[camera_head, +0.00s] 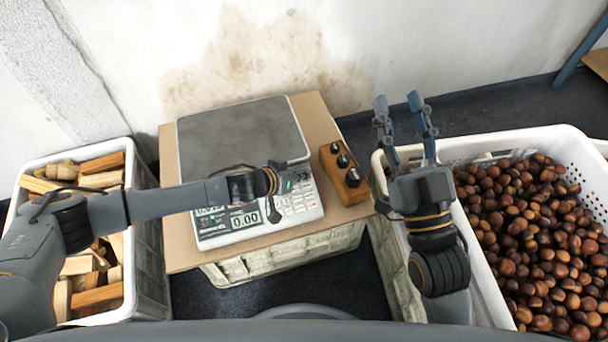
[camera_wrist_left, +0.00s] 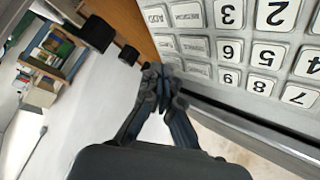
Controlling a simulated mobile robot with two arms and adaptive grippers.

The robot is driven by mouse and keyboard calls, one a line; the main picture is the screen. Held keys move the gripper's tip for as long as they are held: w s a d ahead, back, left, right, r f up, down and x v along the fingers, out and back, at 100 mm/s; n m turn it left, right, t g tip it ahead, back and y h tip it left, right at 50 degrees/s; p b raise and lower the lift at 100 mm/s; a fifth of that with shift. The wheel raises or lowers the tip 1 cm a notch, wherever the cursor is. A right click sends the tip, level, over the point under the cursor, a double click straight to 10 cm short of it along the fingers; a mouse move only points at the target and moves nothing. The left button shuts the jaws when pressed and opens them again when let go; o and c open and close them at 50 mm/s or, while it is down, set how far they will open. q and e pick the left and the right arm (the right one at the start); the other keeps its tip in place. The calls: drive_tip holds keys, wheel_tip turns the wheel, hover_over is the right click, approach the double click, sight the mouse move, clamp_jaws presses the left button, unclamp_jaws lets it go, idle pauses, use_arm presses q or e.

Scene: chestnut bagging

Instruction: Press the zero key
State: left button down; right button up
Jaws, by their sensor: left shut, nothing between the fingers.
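A scale (camera_head: 240,140) with a flat grey plate stands on a cardboard sheet. Its display (camera_head: 245,219) reads 0.00. My left gripper (camera_head: 285,178) is shut and empty, at the scale's front right over the upper part of the keypad (camera_head: 298,205), partly hiding it. In the left wrist view the shut fingertips (camera_wrist_left: 163,78) are near the pale function keys (camera_wrist_left: 192,46), beside the number keys (camera_wrist_left: 260,55). Contact cannot be told. I cannot make out the zero key. My right gripper (camera_head: 403,112) is open and empty, fingers apart, by the chestnut crate's left rim.
A wooden block with black knobs (camera_head: 345,174) sits right of the scale. A white crate of chestnuts (camera_head: 470,145) stands at right, a crate of wood pieces (camera_head: 150,250) at left. The cardboard (camera_head: 180,245) is bare left of the scale. A wall stands behind.

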use_arm(q)
drive_tip(key=shift+f, duration=0.25)
use_arm(e)
drive_tip(key=shift+s+r, duration=0.15)
idle(0.4)
use_arm(q)
drive_tip(key=shift+r, duration=0.1)
drive_tip(key=shift+r+p, duration=0.2)
drive_tip(key=shift+p, duration=0.2)
drive_tip(key=shift+s+r+p, duration=0.1)
drive_tip(key=shift+r+p, duration=0.2)
drive_tip(key=shift+p, duration=0.1)
drive_tip(key=shift+r, duration=0.1)
use_arm(e)
wheel_tip(320, 180, down, 8)
drive_tip(key=w+g+h, duration=0.2)
drive_tip(key=g, duration=0.3)
drive_tip(key=shift+d, duration=0.35)
drive_tip(key=shift+f, duration=0.25)
